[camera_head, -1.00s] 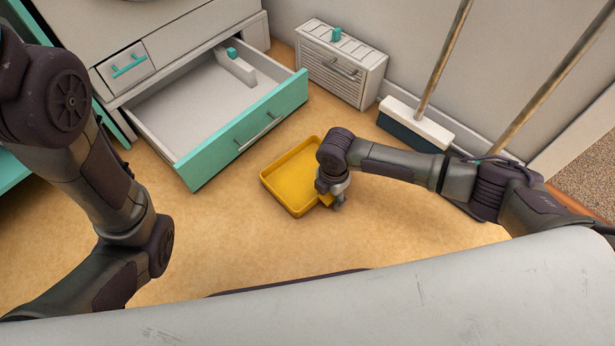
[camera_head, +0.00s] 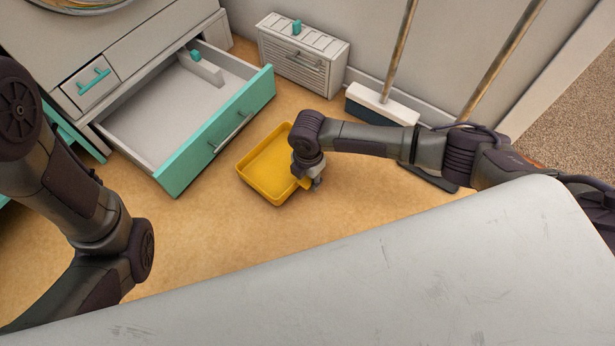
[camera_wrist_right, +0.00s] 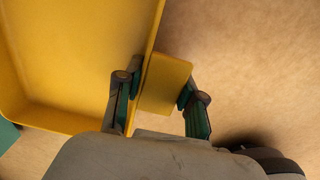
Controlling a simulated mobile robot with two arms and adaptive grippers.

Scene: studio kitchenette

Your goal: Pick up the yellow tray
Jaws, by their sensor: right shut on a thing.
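The yellow tray (camera_head: 268,172) is a shallow, empty, square tray in front of the open drawer in the head view. My right gripper (camera_head: 310,182) is at its right edge. In the right wrist view the tray (camera_wrist_right: 75,60) fills the upper left, and a flat yellow tab sticks out from its rim. The fingers of my right gripper (camera_wrist_right: 158,98) stand on either side of this tab and are shut on it. I cannot tell whether the tray touches the floor. My left arm is in the head view at the left, but its gripper is out of view.
A drawer with a teal front (camera_head: 222,130) stands open behind the tray, close to it. A small white slatted cabinet (camera_head: 302,60) is at the wall. A broom (camera_head: 382,104) leans there, with another long handle (camera_head: 505,58) to its right. Floor nearer to me is clear.

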